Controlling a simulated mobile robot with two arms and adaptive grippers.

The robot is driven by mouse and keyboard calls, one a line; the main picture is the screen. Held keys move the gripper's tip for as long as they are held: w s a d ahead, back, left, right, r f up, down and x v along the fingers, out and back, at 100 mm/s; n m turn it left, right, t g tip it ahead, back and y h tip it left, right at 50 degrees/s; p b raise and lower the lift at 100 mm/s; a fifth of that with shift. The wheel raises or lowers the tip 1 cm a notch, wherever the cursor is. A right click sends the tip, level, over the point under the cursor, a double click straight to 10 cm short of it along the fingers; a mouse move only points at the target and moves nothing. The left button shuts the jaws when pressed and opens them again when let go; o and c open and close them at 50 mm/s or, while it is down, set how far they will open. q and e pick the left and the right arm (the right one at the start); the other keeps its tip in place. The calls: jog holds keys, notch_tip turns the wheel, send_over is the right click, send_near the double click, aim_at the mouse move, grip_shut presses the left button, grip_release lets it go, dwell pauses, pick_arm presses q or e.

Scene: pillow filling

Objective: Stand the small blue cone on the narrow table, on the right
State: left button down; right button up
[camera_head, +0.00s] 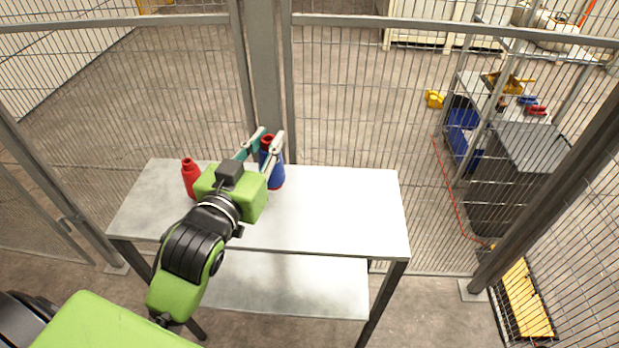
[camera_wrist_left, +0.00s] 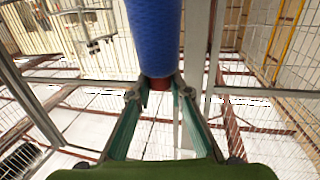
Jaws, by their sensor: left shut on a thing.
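I cannot tell whether the cone's base touches the table top. In the left wrist view the cone (camera_wrist_left: 155,35) runs down from the top edge, its red end between the fingertips. My right gripper is not in view.
A red cone (camera_head: 190,178) stands on the table to the left of my gripper. The right half of the table top is clear. A wire mesh fence with a grey post (camera_head: 262,80) rises behind the table. A lower shelf (camera_head: 290,285) lies beneath.

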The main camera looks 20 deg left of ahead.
pick_arm(q)
jog(key=w+d+f+p, duration=0.1)
jog(key=w+d+f, duration=0.7)
jog(key=f, duration=0.4)
jog(key=shift+w+d+f, duration=0.15)
jog(key=shift+w+d, duration=0.1)
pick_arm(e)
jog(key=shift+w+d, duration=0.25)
pick_arm(q)
jog(key=shift+f, duration=0.1)
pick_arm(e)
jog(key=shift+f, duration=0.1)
pick_arm(q)
jog(key=c, duration=1.9)
grip_release()
jog(key=shift+p, duration=0.3)
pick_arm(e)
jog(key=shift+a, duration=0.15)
